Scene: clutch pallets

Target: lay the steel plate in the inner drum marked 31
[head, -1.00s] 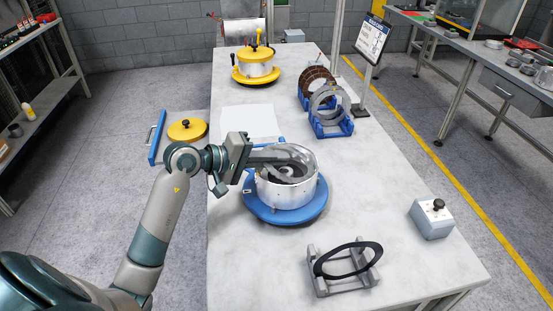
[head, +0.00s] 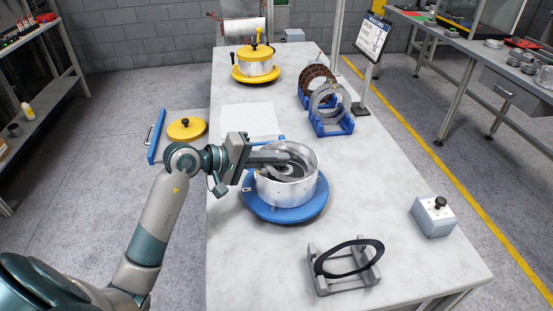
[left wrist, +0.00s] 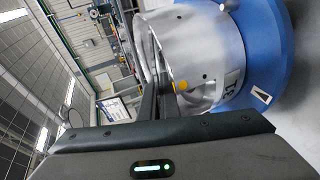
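The drum marked 31 (head: 287,190) is a silver cylinder on a round blue base (head: 262,211) on the near part of the table. Its number and blue base also show in the left wrist view (left wrist: 205,50). A grey ring-shaped steel plate (head: 298,166) appears to lie down inside the drum, below the rim, partly hidden by my gripper. My left gripper (head: 282,157) reaches in over the drum's left rim. In the left wrist view its two dark fingers (left wrist: 160,95) stand apart with a narrow gap, and I see no plate between them. My right gripper is not in view.
A black ring stands on a grey stand (head: 322,285) at the front. Blue racks (head: 333,127) hold more rings behind the drum. A grey control box (head: 433,217) is at right, a yellow-based drum (head: 256,70) at the back. The table's right middle is clear.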

